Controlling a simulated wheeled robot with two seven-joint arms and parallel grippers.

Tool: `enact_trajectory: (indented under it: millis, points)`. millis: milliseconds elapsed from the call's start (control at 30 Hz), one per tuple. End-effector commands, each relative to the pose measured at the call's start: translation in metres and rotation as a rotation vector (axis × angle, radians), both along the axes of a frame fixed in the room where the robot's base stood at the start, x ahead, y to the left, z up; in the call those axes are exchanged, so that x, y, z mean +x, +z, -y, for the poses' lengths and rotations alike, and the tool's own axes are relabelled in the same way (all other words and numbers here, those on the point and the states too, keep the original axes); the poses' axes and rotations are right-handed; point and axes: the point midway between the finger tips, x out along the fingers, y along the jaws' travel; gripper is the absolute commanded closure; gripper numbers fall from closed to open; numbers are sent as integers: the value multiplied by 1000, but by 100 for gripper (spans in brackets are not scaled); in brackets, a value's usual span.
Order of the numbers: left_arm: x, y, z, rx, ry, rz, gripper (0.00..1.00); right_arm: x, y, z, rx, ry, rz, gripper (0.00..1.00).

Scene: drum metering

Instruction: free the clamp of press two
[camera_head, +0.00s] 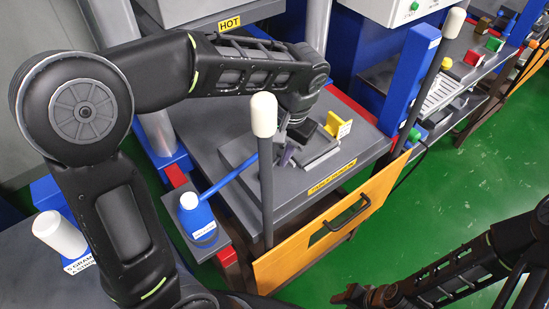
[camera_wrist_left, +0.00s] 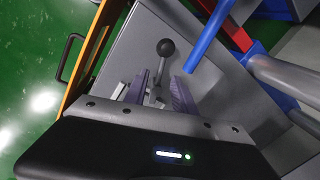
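In the left wrist view, a clamp lever with a black ball knob (camera_wrist_left: 165,47) stands on the grey press bed, its stem running down between my fingers. My left gripper (camera_wrist_left: 157,92) is open, with one finger on each side of the stem; I cannot tell if either touches it. In the head view my left gripper (camera_head: 291,146) is low over the bed of the press with the HOT label (camera_head: 229,23), and my arm and hand hide most of the clamp. My right gripper (camera_head: 350,296) is low at the bottom, away from the press; its fingers are unclear.
An orange front panel (camera_head: 290,268) with a black handle (camera_head: 340,221) lies along the bed's front. A cream-tipped post (camera_head: 264,115) rises near my left arm. A yellow bracket (camera_head: 338,125) stands right of my gripper.

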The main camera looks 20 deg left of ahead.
Motion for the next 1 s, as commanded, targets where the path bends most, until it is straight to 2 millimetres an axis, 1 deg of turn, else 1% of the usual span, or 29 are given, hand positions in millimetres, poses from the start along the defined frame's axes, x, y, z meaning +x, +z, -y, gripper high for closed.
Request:
enact_trajectory:
  millis: [33, 100, 233, 367, 567, 667, 967, 1000]
  points:
    - [-1, -8, -2, 2, 1, -5, 68, 0, 1, 0, 0, 0, 0, 64]
    - [0, -19, -4, 2, 1, -4, 68, 0, 2, 0, -1, 0, -1, 64]
    - [0, -32, -7, 0, 1, -3, 68, 0, 3, 0, -1, -1, -1, 64]
    - [1, -38, -8, 0, 1, -1, 68, 0, 3, 0, -1, -1, -1, 64]
    - [1, -38, -8, 0, 1, 0, 68, -1, 3, 0, -1, -1, -1, 64]
    - [1, -38, -8, 0, 1, 0, 75, 0, 3, 0, -1, -1, -1, 64]
    - [1, -38, -8, 0, 1, 0, 99, -1, 3, 0, -1, -1, -1, 64]
    - [1, -38, -8, 0, 1, 0, 100, 0, 3, 0, -1, -1, -1, 64]
